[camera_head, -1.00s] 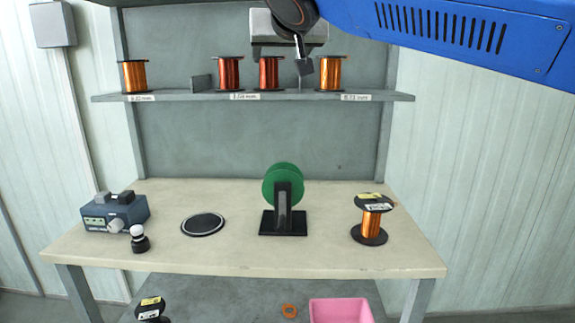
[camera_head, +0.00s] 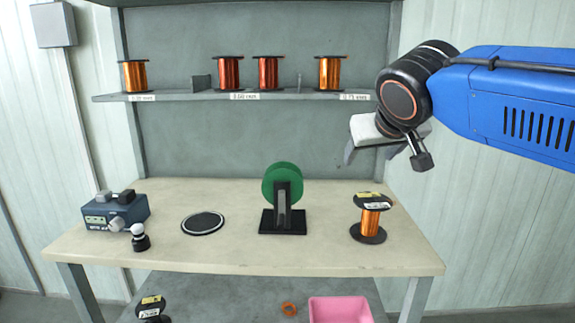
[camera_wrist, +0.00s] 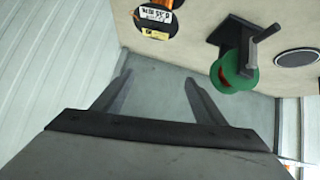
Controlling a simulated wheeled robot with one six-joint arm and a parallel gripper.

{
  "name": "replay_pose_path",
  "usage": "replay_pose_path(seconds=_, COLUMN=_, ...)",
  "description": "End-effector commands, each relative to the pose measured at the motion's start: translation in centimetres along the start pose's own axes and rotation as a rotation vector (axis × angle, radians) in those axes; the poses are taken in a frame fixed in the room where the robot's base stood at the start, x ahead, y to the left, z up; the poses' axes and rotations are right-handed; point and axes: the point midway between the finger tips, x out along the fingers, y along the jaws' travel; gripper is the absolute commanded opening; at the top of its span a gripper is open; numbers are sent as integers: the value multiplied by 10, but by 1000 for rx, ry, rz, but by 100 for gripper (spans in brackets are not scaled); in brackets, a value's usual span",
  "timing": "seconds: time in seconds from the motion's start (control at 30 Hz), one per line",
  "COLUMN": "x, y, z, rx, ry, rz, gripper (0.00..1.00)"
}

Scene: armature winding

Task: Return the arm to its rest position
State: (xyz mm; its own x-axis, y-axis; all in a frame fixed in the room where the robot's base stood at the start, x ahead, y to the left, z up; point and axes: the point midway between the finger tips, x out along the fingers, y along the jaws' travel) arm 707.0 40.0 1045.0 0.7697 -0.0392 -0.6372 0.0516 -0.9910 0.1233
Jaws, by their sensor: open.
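My arm (camera_head: 515,105) is blue with a black wrist joint and reaches in from the right in the head view. Part of the gripper is hidden behind the wrist in the head view.
The workbench (camera_head: 330,255) holds a green spool on a black stand (camera_head: 283,198), a copper wire spool (camera_head: 371,220), a round black pad (camera_head: 203,223) and a blue-grey device (camera_head: 115,212). Several copper spools stand on the shelf (camera_head: 200,97). A pink bin (camera_head: 340,310) is below.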

Motion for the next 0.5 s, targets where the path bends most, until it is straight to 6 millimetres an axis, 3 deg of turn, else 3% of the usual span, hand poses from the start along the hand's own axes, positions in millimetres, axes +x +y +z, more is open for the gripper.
replay_pose_path(seconds=0.03, x=4, y=16, z=30, rx=7, ry=-43, rz=12, gripper=65)
replay_pose_path(seconds=0.2, x=14, y=49, z=125, rx=19, ry=-177, rz=17, gripper=65)
replay_pose_path(seconds=0.5, x=18, y=70, z=288, rx=75, ry=-379, rz=-23, gripper=65)
